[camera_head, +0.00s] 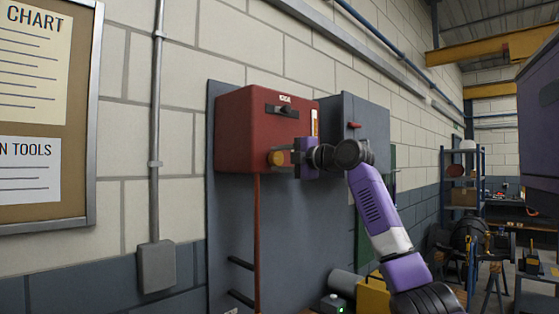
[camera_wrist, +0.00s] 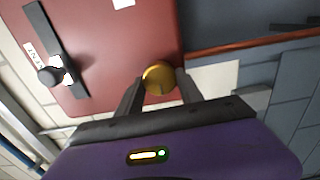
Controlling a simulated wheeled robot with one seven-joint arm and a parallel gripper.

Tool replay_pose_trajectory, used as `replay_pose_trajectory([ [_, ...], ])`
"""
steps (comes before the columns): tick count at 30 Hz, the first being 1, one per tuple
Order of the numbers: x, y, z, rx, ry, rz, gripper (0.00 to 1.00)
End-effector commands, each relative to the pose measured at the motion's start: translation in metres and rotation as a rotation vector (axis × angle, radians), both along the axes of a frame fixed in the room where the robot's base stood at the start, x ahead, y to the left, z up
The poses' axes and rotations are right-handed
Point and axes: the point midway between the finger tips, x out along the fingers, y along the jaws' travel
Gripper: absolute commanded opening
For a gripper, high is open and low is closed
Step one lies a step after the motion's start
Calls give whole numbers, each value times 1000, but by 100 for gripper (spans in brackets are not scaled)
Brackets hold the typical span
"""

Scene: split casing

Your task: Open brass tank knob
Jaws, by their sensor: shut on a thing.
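The brass knob (camera_head: 276,158) sits low on the front of a red tank (camera_head: 240,128) mounted on a dark wall panel. In the wrist view the round brass knob (camera_wrist: 159,78) lies between the two dark fingers of my gripper (camera_wrist: 158,88). The fingers are shut on it from both sides. In the head view my purple gripper (camera_head: 292,158) reaches the knob from the right and partly covers it. A black slider with a round black knob (camera_wrist: 50,75) is on the same tank face, apart from my gripper.
A red pipe (camera_head: 257,240) runs down from the tank. A grey panel with a red handle (camera_head: 354,125) stands just right of the tank. A grey conduit and box (camera_head: 156,266) are on the wall at left. A yellow box (camera_head: 373,296) is below my arm.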

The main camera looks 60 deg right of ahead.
Motion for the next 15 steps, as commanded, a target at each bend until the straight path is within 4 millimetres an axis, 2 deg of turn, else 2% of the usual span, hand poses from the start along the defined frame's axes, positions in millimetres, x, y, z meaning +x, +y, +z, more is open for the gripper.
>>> replay_pose_trajectory([
  [10,1,1,-2,-2,6,2,3],
  [11,1,1,-2,-1,5,2,47],
  [13,1,1,-2,-1,5,2,61],
  [15,1,1,-2,-1,4,2,64],
])
